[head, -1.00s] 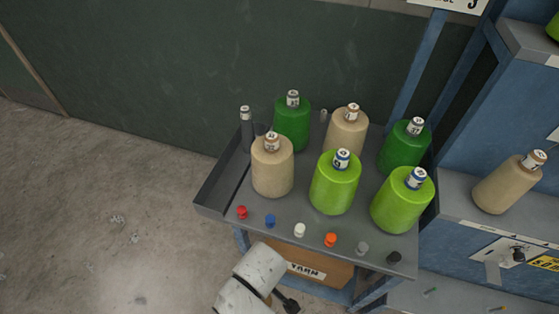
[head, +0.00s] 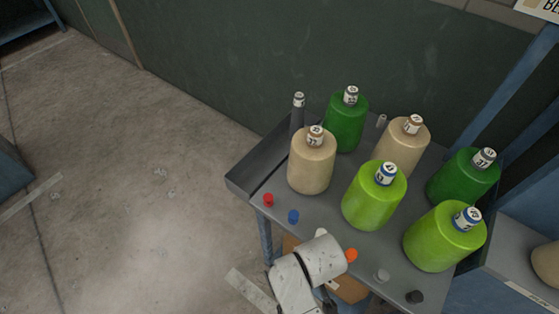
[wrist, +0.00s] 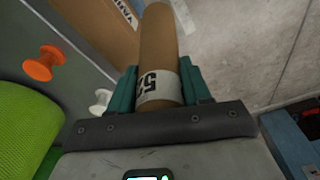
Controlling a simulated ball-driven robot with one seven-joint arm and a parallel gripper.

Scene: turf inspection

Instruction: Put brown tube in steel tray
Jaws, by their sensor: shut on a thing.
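In the wrist view my gripper (wrist: 160,86) is shut on a brown tube (wrist: 159,45). The tube is plain cardboard brown with a white band bearing dark figures, and it points away from the palm between the two teal fingers. Its far end is near the top edge of the picture. In the head view only my white arm shows at the bottom, in front of the cart; the gripper and tube are hidden there.
A grey metal cart top (head: 250,179) with a raised edge holds several yarn cones: beige (head: 312,170), dark green (head: 346,135) and lime green (head: 374,205). Coloured pegs, including a red one (head: 268,200), line its front. Bare concrete floor (head: 130,200) lies open to the left.

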